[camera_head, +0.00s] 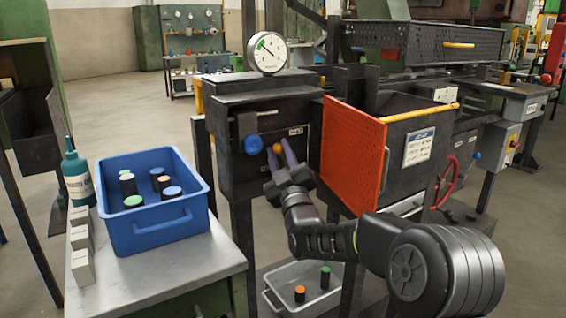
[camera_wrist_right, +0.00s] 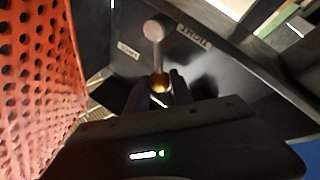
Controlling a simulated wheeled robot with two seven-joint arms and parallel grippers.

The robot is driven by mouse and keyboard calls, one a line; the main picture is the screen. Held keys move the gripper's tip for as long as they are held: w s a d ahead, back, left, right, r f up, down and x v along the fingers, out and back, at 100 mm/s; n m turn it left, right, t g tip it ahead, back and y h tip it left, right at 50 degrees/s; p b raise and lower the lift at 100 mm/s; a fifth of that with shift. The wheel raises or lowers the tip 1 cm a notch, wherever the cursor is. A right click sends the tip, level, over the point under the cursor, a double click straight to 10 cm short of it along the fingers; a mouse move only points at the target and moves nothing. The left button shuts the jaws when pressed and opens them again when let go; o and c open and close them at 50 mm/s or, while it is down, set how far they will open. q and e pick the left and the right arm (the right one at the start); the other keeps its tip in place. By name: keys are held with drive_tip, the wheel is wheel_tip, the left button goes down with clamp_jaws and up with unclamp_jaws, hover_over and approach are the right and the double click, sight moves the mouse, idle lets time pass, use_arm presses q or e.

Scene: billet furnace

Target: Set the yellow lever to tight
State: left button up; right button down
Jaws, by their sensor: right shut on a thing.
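The yellow lever shows as a small yellow-orange knob (camera_head: 277,148) on the front of a dark metal box (camera_head: 227,168). My right gripper (camera_head: 279,153) reaches the box front, with its fingers closed around the knob. In the right wrist view the yellow end (camera_wrist_right: 160,81) sits between the two fingertips (camera_wrist_right: 159,91). A small plate (camera_wrist_right: 193,39) that seems to read "TIGHT" and another, blurred plate (camera_wrist_right: 128,50) are on the panel. The fingers hide part of the lever, and I cannot tell its exact setting. My left gripper is not in view.
A blue knob (camera_head: 253,145) is just left of the lever. An orange perforated panel (camera_head: 352,155) stands close right of my right gripper. A gauge (camera_head: 268,53) tops the box. A blue bin (camera_head: 150,228) is on the left table; a grey bin (camera_head: 323,297) is below.

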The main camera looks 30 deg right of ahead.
drive_tip(key=shift+a+f+n, duration=0.1)
drive_tip(key=shift+n, duration=0.2)
drive_tip(key=c, duration=1.1)
unclamp_jaws()
drive_tip(key=v, duration=0.7)
drive_tip(key=shift+s+f, duration=0.15)
drive_tip(key=shift+s, duration=0.15)
